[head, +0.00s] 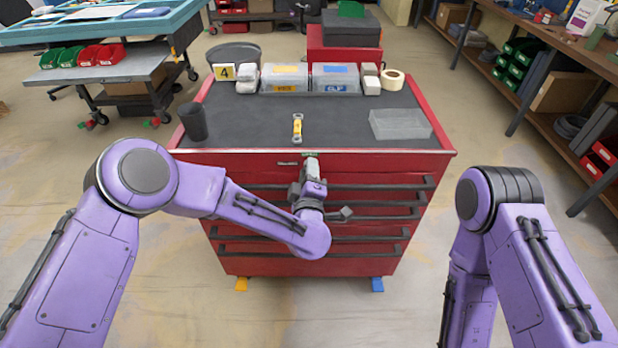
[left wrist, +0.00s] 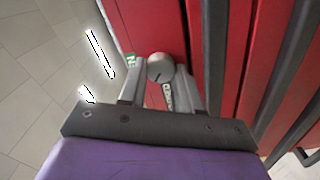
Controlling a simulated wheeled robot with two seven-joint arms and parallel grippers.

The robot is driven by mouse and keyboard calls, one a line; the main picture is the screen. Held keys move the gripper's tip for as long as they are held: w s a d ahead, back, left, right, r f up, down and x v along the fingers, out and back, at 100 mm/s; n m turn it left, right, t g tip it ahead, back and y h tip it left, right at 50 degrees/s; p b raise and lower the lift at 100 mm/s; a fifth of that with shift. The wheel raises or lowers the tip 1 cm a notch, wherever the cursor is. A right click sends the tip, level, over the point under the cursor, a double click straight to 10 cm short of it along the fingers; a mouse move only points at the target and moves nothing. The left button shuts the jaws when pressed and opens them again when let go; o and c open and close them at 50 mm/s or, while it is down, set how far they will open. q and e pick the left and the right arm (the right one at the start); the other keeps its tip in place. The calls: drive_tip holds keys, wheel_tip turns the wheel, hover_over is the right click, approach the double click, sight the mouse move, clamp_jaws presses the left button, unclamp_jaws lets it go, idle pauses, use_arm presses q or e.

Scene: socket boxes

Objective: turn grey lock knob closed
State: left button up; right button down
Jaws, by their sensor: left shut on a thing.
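The grey lock knob (left wrist: 160,68) is a round disc with a dark slot line, on the red front of the tool cabinet (head: 190,158). In the left wrist view it sits between the two fingers of my left gripper (left wrist: 161,90). The left gripper (head: 312,166) is shut on the knob at the top of the cabinet front and hides the knob in the head view. A green label (left wrist: 130,62) is beside the knob. A silver strip with dark lettering shows below the knob between the fingers. My right arm is at the right; its gripper is not in view.
The dark cabinet top holds a black cup (head: 193,122), a yellow-and-white tool (head: 297,127), a clear tray (head: 400,124), lidded bins (head: 335,78) and a tape roll (head: 392,80). Several drawer handles (head: 395,202) stick out below.

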use_arm(q)
drive_tip(key=n+b, duration=0.1)
drive_tip(key=n, duration=0.1)
drive_tip(key=n+b, duration=0.3)
drive_tip(key=n, duration=0.1)
drive_tip(key=shift+a+f, duration=0.1)
drive_tip(key=shift+f, duration=0.2)
drive_tip(key=shift+r+n+b, duration=0.1)
drive_tip(key=shift+n+b, duration=0.65)
drive_tip(key=shift+n, duration=0.05)
drive_tip(key=o, duration=1.1)
drive_tip(key=shift+s, duration=0.1)
drive_tip(key=shift+c, duration=0.2)
